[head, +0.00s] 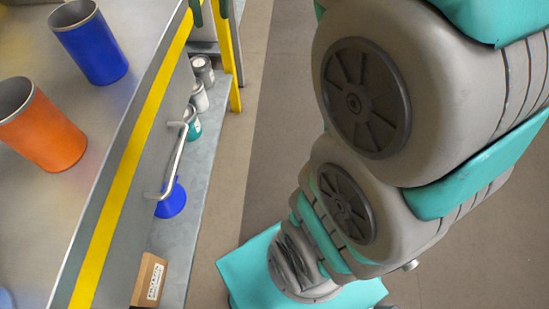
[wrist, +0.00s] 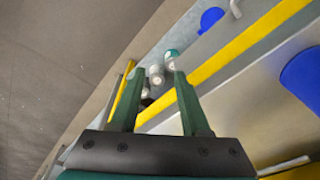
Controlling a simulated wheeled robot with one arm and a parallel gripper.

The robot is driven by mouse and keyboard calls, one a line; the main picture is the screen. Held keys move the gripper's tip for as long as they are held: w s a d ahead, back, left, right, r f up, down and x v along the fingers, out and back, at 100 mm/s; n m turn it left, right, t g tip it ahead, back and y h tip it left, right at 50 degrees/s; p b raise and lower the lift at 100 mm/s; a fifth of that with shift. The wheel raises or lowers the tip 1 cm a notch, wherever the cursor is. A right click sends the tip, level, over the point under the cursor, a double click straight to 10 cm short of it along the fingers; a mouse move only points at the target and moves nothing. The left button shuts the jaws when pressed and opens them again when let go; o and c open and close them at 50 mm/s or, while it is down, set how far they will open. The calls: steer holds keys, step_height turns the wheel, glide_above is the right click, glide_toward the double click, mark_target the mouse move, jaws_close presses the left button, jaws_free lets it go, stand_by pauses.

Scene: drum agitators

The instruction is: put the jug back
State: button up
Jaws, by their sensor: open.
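I cannot tell for sure which vessel is the jug. A blue open-topped cylinder (head: 92,45) and an orange one (head: 45,130) stand on the metal worktop at the left of the head view. A smaller blue vessel (head: 172,200) is on the lower shelf, partly behind the bar handle. In the wrist view, a blue vessel (wrist: 302,78) is cut off at the right edge, and another blue piece (wrist: 212,18) shows at the top. My gripper (wrist: 157,73) is open, with nothing between its green fingers. Its fingertips seem to show at the head view's top edge (head: 211,13).
The worktop (head: 110,125) has a yellow-striped edge and a bar handle (head: 172,165) on its front. Several small cans (head: 200,97) and a cardboard box (head: 149,280) are on the lower shelf (head: 205,175). A yellow post (head: 233,65) stands behind. The floor (head: 265,130) alongside is clear.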

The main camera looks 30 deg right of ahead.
steer(key=s+a+f+g, duration=0.1)
steer(key=s+f+g, duration=0.2)
steer(key=s+f, duration=1.6)
steer(key=s, duration=0.4)
steer(key=shift+a+f, duration=0.25)
steer(key=shift+a, duration=0.05)
